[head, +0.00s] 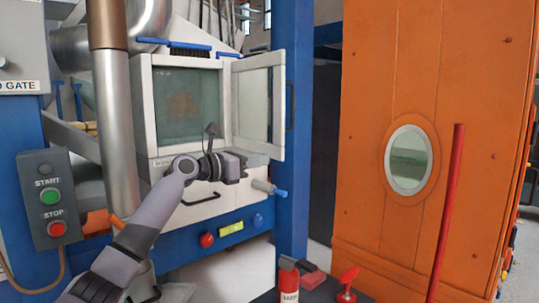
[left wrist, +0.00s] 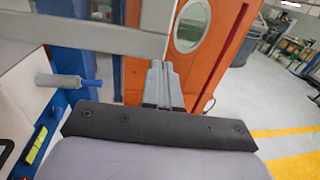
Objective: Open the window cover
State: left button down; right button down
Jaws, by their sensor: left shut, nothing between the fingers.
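The window cover (head: 258,108) is a white-framed glass panel on the white machine housing. It stands swung out to the right of the window opening (head: 187,105), which shows greenish glass with a brown patch behind it. My left gripper (head: 241,166) is in front of the housing, just below the cover's lower edge. In the left wrist view its grey fingers (left wrist: 160,82) are together and empty. A pale bar (left wrist: 85,35), apparently the cover's lower frame, crosses that view close to the fingertips; I cannot tell whether they touch. My right gripper is not in view.
A blue post (head: 292,190) stands right beside the cover. An orange cabinet (head: 365,215) with a round window is further right. A START/STOP box (head: 50,205) is at left. A grey rod with a blue tip (head: 268,188) sticks out below the gripper.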

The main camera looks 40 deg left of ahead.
aim_at(284, 155)
pick_arm(q)
jog(key=shift+p+x, duration=0.35)
jog(key=shift+x, duration=1.45)
jog(key=shift+w+r+p, duration=0.2)
jog(key=shift+w+p, duration=0.1)
jog(key=shift+p, duration=0.25)
jog(key=shift+n+y, duration=0.5)
jog(key=shift+y, duration=0.2)
jog(key=w+p, duration=0.1)
jog(key=w, duration=0.1)
jog(key=w+d+p, duration=0.1)
jog(key=p, duration=0.1)
jog(key=w+p, duration=0.1)
jog(key=w, duration=0.1)
jog(key=shift+w+d+p, duration=0.25)
jog(key=shift+w+p, duration=0.1)
jog(key=shift+w+d+f+n+y, duration=0.1)
jog(key=shift+w+f+n+y, duration=0.2)
jog(key=shift+w+y, duration=0.3)
